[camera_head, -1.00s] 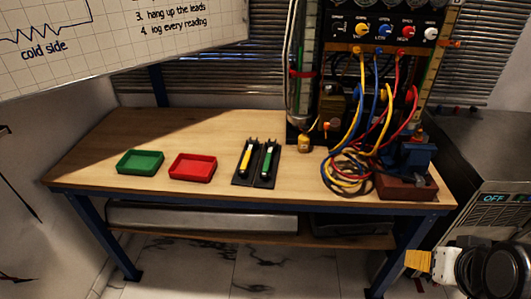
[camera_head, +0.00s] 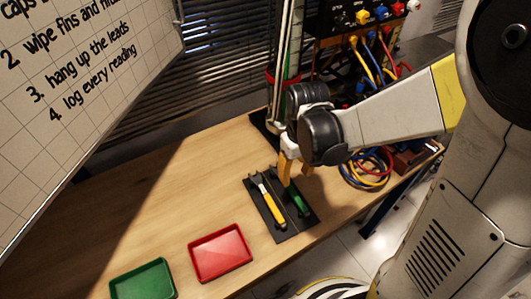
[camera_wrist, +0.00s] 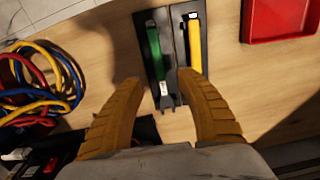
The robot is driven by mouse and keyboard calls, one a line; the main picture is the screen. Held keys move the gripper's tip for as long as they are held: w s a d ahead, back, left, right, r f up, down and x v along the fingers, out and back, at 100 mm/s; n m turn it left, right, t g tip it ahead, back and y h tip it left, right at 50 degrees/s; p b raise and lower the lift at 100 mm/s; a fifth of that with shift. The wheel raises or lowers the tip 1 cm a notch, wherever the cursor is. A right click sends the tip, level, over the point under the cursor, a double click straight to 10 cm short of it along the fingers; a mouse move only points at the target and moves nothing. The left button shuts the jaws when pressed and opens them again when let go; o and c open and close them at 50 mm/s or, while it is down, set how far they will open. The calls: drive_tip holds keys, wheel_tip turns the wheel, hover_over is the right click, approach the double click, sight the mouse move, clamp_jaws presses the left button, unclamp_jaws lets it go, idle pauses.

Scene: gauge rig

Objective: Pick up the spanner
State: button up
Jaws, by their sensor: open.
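Two hand tools lie side by side on a black holder (camera_head: 293,232) on the wooden bench: one with a yellow handle (camera_head: 273,208) and one with a green handle (camera_head: 296,201). I cannot tell for sure which is the spanner. My gripper (camera_head: 296,170) is open and empty, above the far end of the holder and nearer the green tool; it partly hides that tool in the head view.
A red tray (camera_head: 220,252) and a green tray (camera_head: 142,280) stand to the left, both empty. Coiled coloured leads (camera_wrist: 40,85) lie on the other side, by the gauge rig (camera_head: 345,18).

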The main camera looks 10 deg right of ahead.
sight(293, 192)
drive_tip(key=f, duration=0.1)
drive_tip(key=f+b, duration=0.1)
drive_tip(key=f, duration=0.1)
drive_tip(key=shift+s+d+f, duration=0.15)
drive_tip(key=shift+d+f, duration=0.05)
drive_tip(key=shift+d, duration=0.15)
drive_tip(key=f+b, duration=0.1)
drive_tip(key=f, duration=0.1)
drive_tip(key=f+b, duration=0.1)
drive_tip(key=f, duration=0.1)
drive_tip(key=f+b, duration=0.1)
drive_tip(key=f, duration=0.1)
drive_tip(key=shift+w+a+f+b, duration=0.1)
drive_tip(key=shift+w+a+b, duration=0.15)
drive_tip(key=shift+w+b, duration=0.15)
drive_tip(key=shift+s, duration=0.1)
clamp_jaws()
